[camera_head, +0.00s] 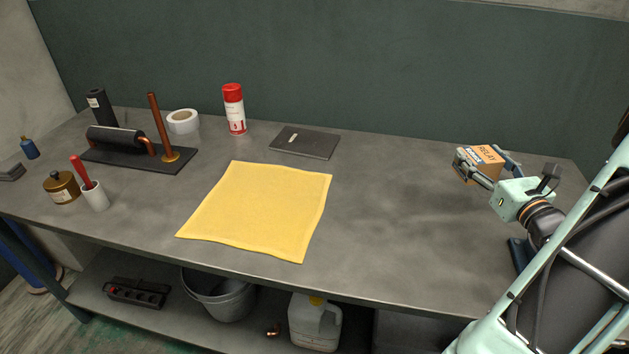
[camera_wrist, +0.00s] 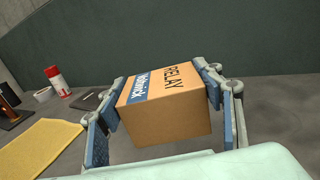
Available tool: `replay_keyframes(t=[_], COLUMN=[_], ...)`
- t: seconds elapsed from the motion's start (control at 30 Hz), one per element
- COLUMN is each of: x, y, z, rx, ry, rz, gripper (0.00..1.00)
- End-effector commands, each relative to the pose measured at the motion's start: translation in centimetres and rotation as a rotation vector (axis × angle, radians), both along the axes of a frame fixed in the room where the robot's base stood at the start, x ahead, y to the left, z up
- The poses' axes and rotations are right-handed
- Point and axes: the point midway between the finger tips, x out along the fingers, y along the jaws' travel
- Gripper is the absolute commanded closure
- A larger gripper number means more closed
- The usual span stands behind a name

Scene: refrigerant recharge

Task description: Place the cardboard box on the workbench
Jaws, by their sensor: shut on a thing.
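The cardboard box (camera_head: 480,158) is small and orange-brown, with "RELAY" print and a blue-and-white label. It shows large in the wrist view (camera_wrist: 168,118). My gripper (camera_head: 484,166) is shut on it, one finger pad on each side, as the wrist view also shows (camera_wrist: 165,102). The box is at the right end of the workbench (camera_head: 400,215), over its far right part. I cannot tell whether its underside touches the bench top.
A yellow cloth (camera_head: 262,208) lies mid-bench. Behind it are a dark flat notebook (camera_head: 305,142) and a red-and-white spray can (camera_head: 234,110). White tape (camera_head: 183,121), a copper pipe stand (camera_head: 157,128) and a red-handled tool in a cup (camera_head: 90,187) stand left. The bench right of the cloth is clear.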

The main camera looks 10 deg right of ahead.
Motion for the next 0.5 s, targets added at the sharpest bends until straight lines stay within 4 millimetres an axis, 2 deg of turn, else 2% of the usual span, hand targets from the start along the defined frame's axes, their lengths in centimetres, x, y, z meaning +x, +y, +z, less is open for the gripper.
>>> replay_keyframes(t=[0.2, 0.5], x=[0.8, 5.4], y=[0.9, 6.3], z=[-0.4, -3.6], rx=[0.003, 0.005], ry=[-0.002, 0.0], rz=[0.003, 0.006], gripper=[0.67, 0.67])
